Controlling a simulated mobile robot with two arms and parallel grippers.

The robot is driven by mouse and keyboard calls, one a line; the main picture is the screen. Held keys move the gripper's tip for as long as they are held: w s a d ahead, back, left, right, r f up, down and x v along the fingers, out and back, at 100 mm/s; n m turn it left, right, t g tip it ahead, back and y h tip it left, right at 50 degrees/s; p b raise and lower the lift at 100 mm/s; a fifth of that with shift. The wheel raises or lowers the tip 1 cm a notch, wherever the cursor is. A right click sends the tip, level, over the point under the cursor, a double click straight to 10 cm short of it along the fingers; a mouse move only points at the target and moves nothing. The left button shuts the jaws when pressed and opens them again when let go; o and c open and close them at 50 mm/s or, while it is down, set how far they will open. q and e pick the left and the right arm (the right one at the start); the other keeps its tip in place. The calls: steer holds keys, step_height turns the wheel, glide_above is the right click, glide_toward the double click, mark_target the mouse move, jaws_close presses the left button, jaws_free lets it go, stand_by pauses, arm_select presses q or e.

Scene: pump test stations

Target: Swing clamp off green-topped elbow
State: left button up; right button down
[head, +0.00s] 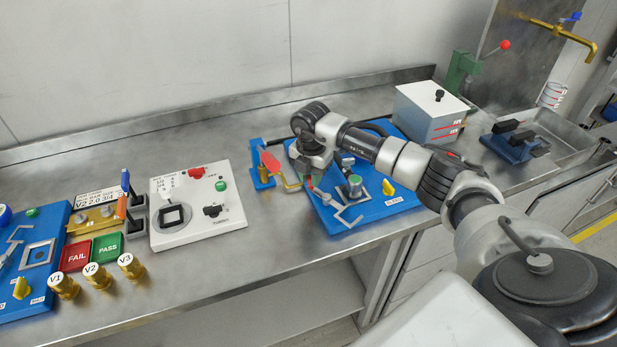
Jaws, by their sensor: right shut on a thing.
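The green-topped elbow (354,182) stands on the blue base plate (376,211) of the right-hand station. A grey clamp (342,210) with a forked end lies low in front of the elbow. Its fork looks apart from the elbow's top. The clamp's red handle end (310,183) is at my right gripper (309,172), which points down at the plate's left part and is shut on the handle. The fingertips are small and partly hidden by the gripper body. My left gripper is out of view.
A red-handled valve on a blue stand (262,176) is close left of my right gripper. A yellow knob (388,187) is on the plate. A white control box (196,206) stands left, and a white-lidded tank (430,112) behind right.

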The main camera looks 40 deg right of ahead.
steer(key=shift+w+d+r+m, duration=0.1)
steer(key=shift+d+m, duration=0.15)
steer(key=shift+m, duration=0.25)
steer(key=c, duration=1)
jaws_free()
steer(key=shift+o, duration=0.2)
step_height(320, 180, up, 11)
steer(key=b, duration=0.1)
steer(key=shift+b, duration=0.4)
steer(key=shift+f, duration=0.2)
